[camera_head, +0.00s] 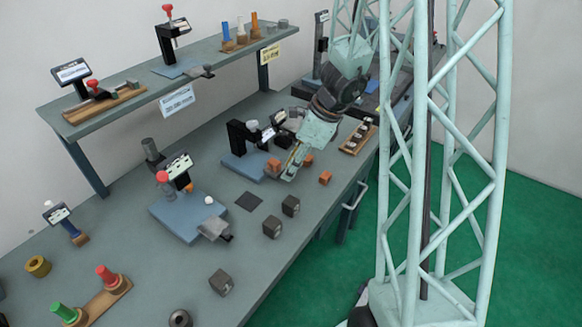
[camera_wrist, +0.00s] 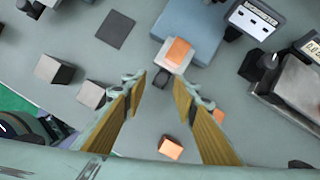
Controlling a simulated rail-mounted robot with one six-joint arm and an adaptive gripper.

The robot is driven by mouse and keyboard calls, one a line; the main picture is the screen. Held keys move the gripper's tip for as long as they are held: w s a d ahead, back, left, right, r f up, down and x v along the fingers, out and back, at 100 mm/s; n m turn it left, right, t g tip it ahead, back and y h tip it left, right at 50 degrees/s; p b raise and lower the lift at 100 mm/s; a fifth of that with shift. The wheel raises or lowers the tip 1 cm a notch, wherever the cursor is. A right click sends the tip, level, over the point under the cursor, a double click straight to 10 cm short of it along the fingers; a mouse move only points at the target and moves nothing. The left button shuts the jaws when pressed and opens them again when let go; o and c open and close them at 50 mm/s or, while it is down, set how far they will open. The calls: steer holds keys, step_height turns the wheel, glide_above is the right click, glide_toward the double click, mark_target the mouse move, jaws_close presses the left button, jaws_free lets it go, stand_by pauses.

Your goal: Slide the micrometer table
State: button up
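What I take to be the micrometer table is a small pale block (camera_wrist: 166,60) at the edge of a blue base plate (camera_wrist: 190,22) in the wrist view. An orange piece (camera_wrist: 178,51) lies on top of it and a dark knob (camera_wrist: 165,77) sticks out on its near side. In the head view the orange piece (camera_head: 273,167) shows beside my gripper (camera_head: 287,171). In the wrist view my gripper (camera_wrist: 166,86) has its fingers spread, with the knob in line with the gap between the tips. Nothing is held. I cannot tell the height above the knob.
Loose orange blocks (camera_head: 325,178) and dark cubes (camera_head: 290,206) lie nearby on the bench. A similar blue-based station (camera_head: 188,218) stands to the left. A black upright (camera_head: 240,138) and small displays (camera_wrist: 252,20) stand close by. A flat dark square (camera_wrist: 115,29) lies on the bench.

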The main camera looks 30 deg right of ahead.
steer(key=shift+r, duration=0.1)
steer(key=v, duration=1.1)
steer(key=shift+s+d+r, duration=0.15)
steer(key=shift+s+r, duration=0.05)
steer(key=shift+r, duration=0.15)
stand_by(0.6)
steer(key=s+a+r+n+h, duration=0.1)
steer(key=s+a+r+n, duration=1)
steer(key=a+r+n, duration=0.3)
steer(key=s+a+r+n+h, duration=0.1)
steer(key=s+a+r+n, duration=0.2)
steer(key=s+n, duration=0.3)
steer(key=s+a+r+n+t+h, duration=0.1)
steer(key=s+a+r+n, duration=0.2)
steer(key=s, duration=0.8)
steer(key=r+n, duration=0.2)
steer(key=n, duration=0.2)
steer(key=shift+s, duration=0.2)
